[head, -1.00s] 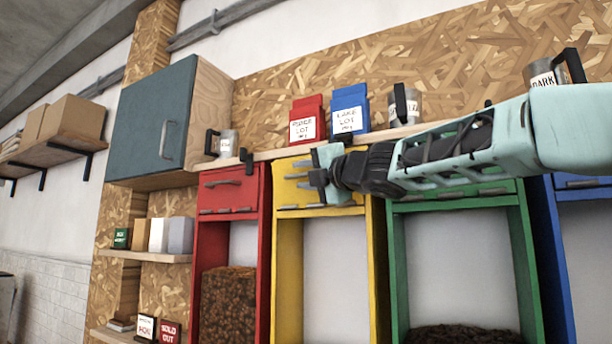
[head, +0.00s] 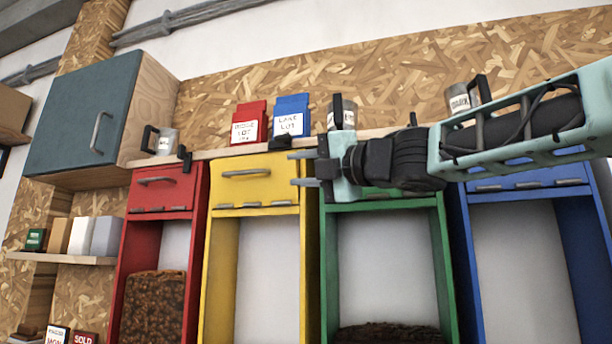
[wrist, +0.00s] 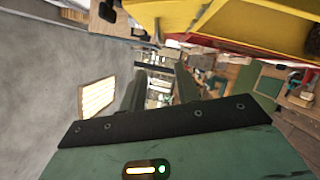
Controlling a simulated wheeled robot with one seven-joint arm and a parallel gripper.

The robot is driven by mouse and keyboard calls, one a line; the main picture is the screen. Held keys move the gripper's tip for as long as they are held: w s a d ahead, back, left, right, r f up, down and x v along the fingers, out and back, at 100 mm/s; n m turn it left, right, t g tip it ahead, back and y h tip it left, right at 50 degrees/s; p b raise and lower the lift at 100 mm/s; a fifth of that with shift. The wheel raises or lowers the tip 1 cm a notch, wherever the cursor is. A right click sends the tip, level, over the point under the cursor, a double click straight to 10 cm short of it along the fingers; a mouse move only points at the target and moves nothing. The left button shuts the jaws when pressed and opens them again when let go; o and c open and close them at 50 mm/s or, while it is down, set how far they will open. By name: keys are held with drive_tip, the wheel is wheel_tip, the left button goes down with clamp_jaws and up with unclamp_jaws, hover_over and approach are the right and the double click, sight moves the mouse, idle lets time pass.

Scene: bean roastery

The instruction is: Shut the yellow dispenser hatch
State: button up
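The yellow dispenser hatch (head: 258,184) is the top front panel of the yellow unit in the head view. It has a bar handle near its top and dark hinges along its lower edge. It looks upright and flush with its frame, much like the red hatch beside it. My gripper (head: 296,169) is at the hatch's right edge, its fingers pointing left and apart, with nothing between them. Whether it touches the hatch cannot be told. In the wrist view my gripper (wrist: 158,92) shows two separated dark fingers, and the yellow dispenser (wrist: 225,20) fills the top.
The red hatch (head: 165,190) is left, the green dispenser (head: 330,250) and blue dispenser (head: 462,230) right. A shelf (head: 222,151) above holds a red tin (head: 247,122), a blue tin (head: 291,114) and mugs. A teal cabinet (head: 80,115) hangs at upper left.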

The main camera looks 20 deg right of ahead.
sight(243, 173)
drive_tip(key=shift+s+d+f, duration=0.1)
drive_tip(key=shift+s+d, duration=0.15)
drive_tip(key=shift+s, duration=0.1)
drive_tip(key=shift+c, duration=0.6)
drive_tip(key=shift+w+a+g, duration=0.1)
drive_tip(key=shift+a+g, duration=0.2)
drive_tip(key=shift+a, duration=0.15)
drive_tip(key=c, duration=0.6)
drive_tip(key=a, duration=0.1)
drive_tip(key=a+n+g+y, duration=0.1)
drive_tip(key=a, duration=0.1)
drive_tip(key=w+a+f+n+y+p, duration=0.1)
drive_tip(key=shift+a+g, duration=0.15)
drive_tip(key=shift+g, duration=0.25)
clamp_jaws()
drive_tip(key=w+a+p, duration=0.1)
drive_tip(key=w+p, duration=0.1)
drive_tip(key=w, duration=0.1)
drive_tip(key=w+a+r+p, duration=0.1)
drive_tip(key=w+a+p, duration=0.1)
drive_tip(key=w, duration=0.1)
drive_tip(key=w+a+r+p, duration=0.1)
drive_tip(key=w+a, duration=0.1)
drive_tip(key=w, duration=0.1)
drive_tip(key=shift+a+r+p, duration=0.2)
drive_tip(key=shift+r+p, duration=0.05)
drive_tip(key=shift+p, duration=0.15)
drive_tip(key=shift+w+d, duration=0.2)
drive_tip(key=shift+w, duration=0.2)
